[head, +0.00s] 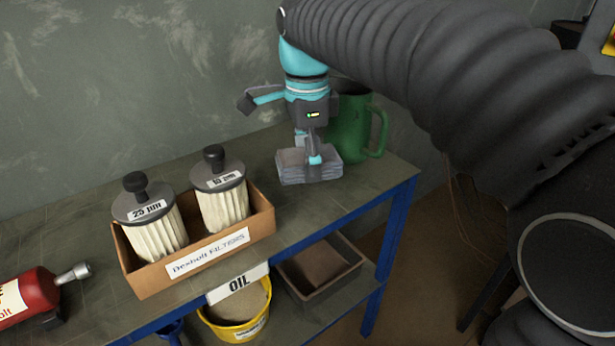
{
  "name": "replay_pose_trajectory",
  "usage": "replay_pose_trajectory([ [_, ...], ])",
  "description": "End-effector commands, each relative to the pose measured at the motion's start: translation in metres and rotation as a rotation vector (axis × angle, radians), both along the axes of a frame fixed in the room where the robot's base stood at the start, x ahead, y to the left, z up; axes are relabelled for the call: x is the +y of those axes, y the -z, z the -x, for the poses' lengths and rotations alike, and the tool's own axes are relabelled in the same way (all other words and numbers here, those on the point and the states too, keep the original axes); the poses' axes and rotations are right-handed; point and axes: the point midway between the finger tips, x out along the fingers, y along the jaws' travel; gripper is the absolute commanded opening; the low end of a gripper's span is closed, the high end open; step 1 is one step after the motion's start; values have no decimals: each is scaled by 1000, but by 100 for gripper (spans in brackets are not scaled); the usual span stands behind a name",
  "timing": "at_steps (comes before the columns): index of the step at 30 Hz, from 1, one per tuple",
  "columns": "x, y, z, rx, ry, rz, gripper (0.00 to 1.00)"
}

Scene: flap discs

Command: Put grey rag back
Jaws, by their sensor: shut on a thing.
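The grey rag (296,171), a flat folded stack, is at the back right of the table, in front of a green jug. My gripper (314,158) points down over it, with its fingertips at the middle of the rag. The gripper is shut on the rag. I cannot tell whether the rag rests on the tabletop or is just above it. The fingertips partly hide the middle of the rag.
The green jug (352,125) stands close behind my gripper. A cardboard box (262,222) with two filters stands left of the rag. A red bottle (30,297) lies at the far left. A yellow bucket (236,330) and a grey bin (345,277) sit on the lower shelf.

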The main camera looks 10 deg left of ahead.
Motion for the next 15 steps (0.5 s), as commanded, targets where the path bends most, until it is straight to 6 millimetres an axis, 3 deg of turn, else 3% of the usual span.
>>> replay_pose_trajectory([
  [9, 0, 34, 0, 1, 0, 0, 39],
  [15, 0, 37, 0, -1, 0, 0, 39],
])
